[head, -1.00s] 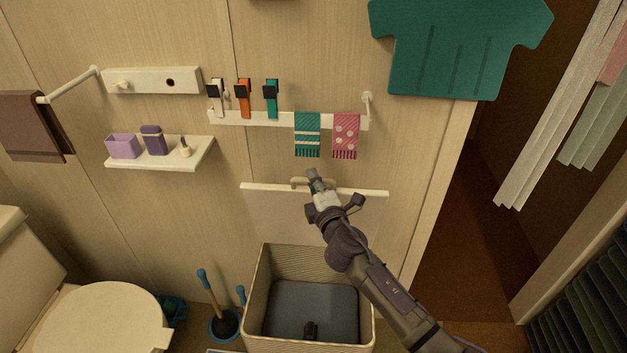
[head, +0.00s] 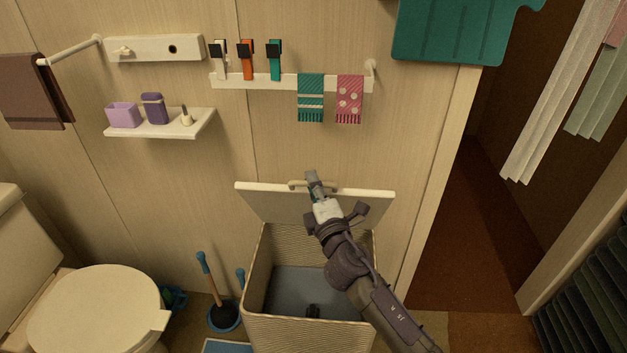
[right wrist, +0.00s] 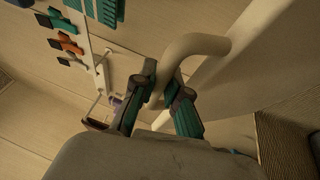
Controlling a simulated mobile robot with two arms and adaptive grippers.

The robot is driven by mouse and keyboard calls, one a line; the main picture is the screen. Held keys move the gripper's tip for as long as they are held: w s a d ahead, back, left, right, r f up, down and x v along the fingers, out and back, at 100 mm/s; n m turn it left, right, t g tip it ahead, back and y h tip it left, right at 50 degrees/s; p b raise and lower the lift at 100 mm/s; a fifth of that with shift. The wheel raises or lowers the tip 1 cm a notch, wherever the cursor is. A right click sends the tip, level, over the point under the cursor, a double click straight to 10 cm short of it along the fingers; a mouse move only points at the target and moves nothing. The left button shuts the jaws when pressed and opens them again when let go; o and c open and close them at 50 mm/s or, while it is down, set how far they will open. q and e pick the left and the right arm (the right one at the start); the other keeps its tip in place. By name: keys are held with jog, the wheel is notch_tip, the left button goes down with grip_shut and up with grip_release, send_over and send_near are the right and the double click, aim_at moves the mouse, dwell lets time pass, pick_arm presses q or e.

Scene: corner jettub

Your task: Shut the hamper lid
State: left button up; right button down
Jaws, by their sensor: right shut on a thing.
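The hamper (head: 310,332) stands against the wall, a ribbed beige box with a dark grey inside. Its cream lid (head: 270,203) is open, hinged at the back and tilted up, with a small beige handle (head: 298,184) at its top edge. My right gripper (head: 314,180) is shut on the handle; in the right wrist view the gripper (right wrist: 162,88) has its fingers on both sides of the curved handle bar (right wrist: 190,48). My right forearm hides part of the lid and the hamper's right side. My left gripper is not in view.
A toilet (head: 95,308) and a plunger (head: 218,300) stand left of the hamper. Above are a small shelf (head: 165,124) and a rail (head: 290,82) with towels. A doorway opens at right.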

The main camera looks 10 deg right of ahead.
jog(key=c, duration=1.5)
grip_release()
jog(key=shift+o, duration=0.2)
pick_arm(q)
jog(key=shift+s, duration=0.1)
pick_arm(e)
jog(key=shift+s, duration=0.1)
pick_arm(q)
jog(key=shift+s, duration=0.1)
pick_arm(e)
jog(key=s+d+f, duration=0.1)
jog(key=s+f, duration=0.1)
jog(key=s, duration=0.9)
jog(key=shift+s+d, duration=0.2)
jog(key=shift+s, duration=0.1)
jog(key=shift+d, duration=0.1)
